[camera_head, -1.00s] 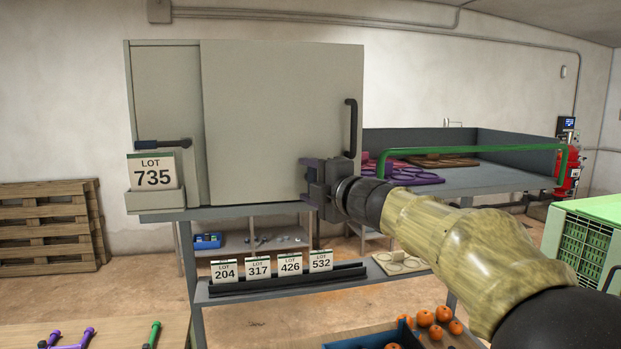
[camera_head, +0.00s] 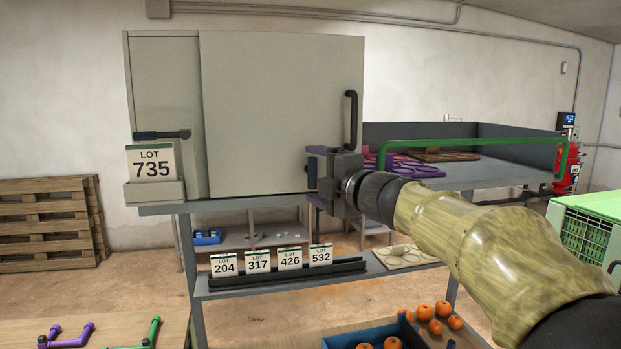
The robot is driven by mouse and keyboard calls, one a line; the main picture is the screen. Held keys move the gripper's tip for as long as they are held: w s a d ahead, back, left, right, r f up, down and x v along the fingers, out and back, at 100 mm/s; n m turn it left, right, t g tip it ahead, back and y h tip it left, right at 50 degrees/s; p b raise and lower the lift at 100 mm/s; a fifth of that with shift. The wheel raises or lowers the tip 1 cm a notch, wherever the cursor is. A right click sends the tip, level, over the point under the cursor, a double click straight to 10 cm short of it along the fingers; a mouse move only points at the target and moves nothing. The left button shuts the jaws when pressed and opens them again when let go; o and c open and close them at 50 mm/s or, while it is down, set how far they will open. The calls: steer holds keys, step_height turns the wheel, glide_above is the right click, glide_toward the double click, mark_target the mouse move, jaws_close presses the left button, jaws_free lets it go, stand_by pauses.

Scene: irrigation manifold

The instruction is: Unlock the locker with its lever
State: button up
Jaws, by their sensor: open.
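The grey locker (camera_head: 265,115) stands on a shelf frame, its wide front panel closed. A black vertical handle (camera_head: 351,120) is at the panel's right edge. The lever (camera_head: 163,135), dark with a blue-grey grip, lies about level on the narrow left panel, above a LOT 735 card (camera_head: 151,164). My gripper (camera_head: 313,180) is open in front of the panel's lower right corner, below the handle and far right of the lever. It holds nothing that I can see. Whether it touches the panel cannot be told.
A rack of lot cards (camera_head: 288,273) sits on the lower shelf. A blue crate (camera_head: 365,336) with oranges is at the bottom. A grey tray with a green rail (camera_head: 470,143) is at right, behind my arm. A green crate (camera_head: 590,235) is far right.

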steer(key=b+v, duration=0.3)
steer(key=v, duration=1.2)
steer(key=shift+b, duration=0.4)
steer(key=shift+a+r, duration=0.1)
steer(key=w+d+f+m+h, duration=0.2)
steer(key=d+f+m+h, duration=0.1)
steer(key=f+m, duration=0.4)
steer(key=w+d+f+m+h, duration=0.1)
steer(key=d+f+m+h, duration=0.25)
steer(key=f, duration=0.55)
steer(key=w+d+f+m+h, duration=0.2)
steer(key=f+m+h, duration=0.2)
steer(key=f+m, duration=0.35)
steer(key=s+f+m+g, duration=0.4)
steer(key=s+f, duration=0.5)
steer(key=f, duration=0.3)
steer(key=s+f+m+g, duration=0.3)
steer(key=s+f+g, duration=0.4)
steer(key=s+f, duration=0.3)
step_height(320, 180, down, 2)
steer(key=shift+s+a+m+h+b, duration=0.25)
steer(key=shift+a+m+h+b, duration=0.15)
steer(key=shift+h, duration=0.05)
